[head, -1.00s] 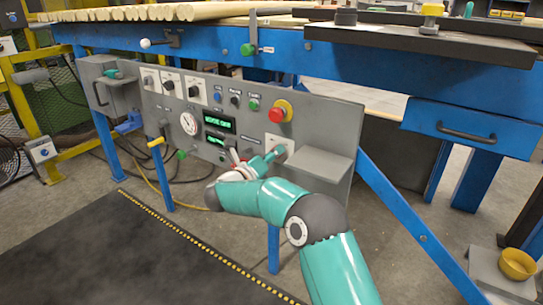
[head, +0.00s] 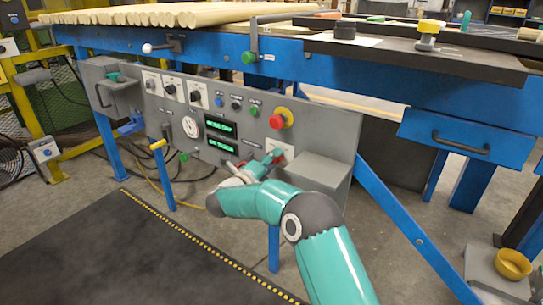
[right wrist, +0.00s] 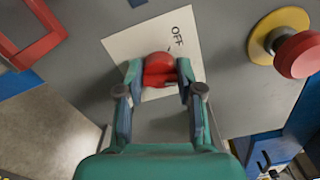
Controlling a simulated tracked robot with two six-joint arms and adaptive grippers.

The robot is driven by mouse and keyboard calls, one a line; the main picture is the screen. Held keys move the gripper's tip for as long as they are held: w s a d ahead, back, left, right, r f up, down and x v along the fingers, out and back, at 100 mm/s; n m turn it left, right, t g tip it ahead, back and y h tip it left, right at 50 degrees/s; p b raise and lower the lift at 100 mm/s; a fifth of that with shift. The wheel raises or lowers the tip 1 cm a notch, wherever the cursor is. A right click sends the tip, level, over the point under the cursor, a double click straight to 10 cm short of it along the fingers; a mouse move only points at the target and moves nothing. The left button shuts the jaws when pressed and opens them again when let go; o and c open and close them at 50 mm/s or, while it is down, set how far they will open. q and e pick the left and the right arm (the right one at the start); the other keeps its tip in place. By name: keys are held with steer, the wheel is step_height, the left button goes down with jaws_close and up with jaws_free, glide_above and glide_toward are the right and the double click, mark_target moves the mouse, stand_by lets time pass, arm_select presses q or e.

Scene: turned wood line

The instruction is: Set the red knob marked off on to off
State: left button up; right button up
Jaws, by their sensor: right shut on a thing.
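The red knob (right wrist: 160,68) sits on a white plate (right wrist: 118,48) with the word OFF on it, on the grey control panel (head: 325,120). My right gripper (right wrist: 160,80) has one finger on each side of the knob and is shut on it. The second label is not readable and the knob's exact pointing direction is hard to tell. In the head view my right gripper (head: 270,160) reaches the panel at the white plate (head: 284,150), and its fingers mostly hide the knob. My left gripper is not in view.
A red emergency button on a yellow collar (head: 281,118) stands out above the plate. A grey shelf (head: 318,168) juts out just to the right. Lit green displays (head: 220,128), a gauge (head: 191,127) and several small knobs lie to the left. A red frame (right wrist: 35,40) is near the gripper.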

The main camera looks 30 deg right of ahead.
steer(key=n+p, duration=0.5)
steer(key=n, duration=0.2)
steer(key=shift+d+r, duration=0.1)
steer(key=n+p, duration=0.3)
steer(key=n, duration=0.1)
steer(key=shift+f, duration=0.2)
steer(key=shift+f+n+p, duration=0.1)
steer(key=shift+n+p, duration=0.3)
steer(key=shift+n, duration=0.4)
steer(key=shift+f, duration=0.1)
steer(key=o, duration=1.2)
steer(key=shift+f, duration=0.1)
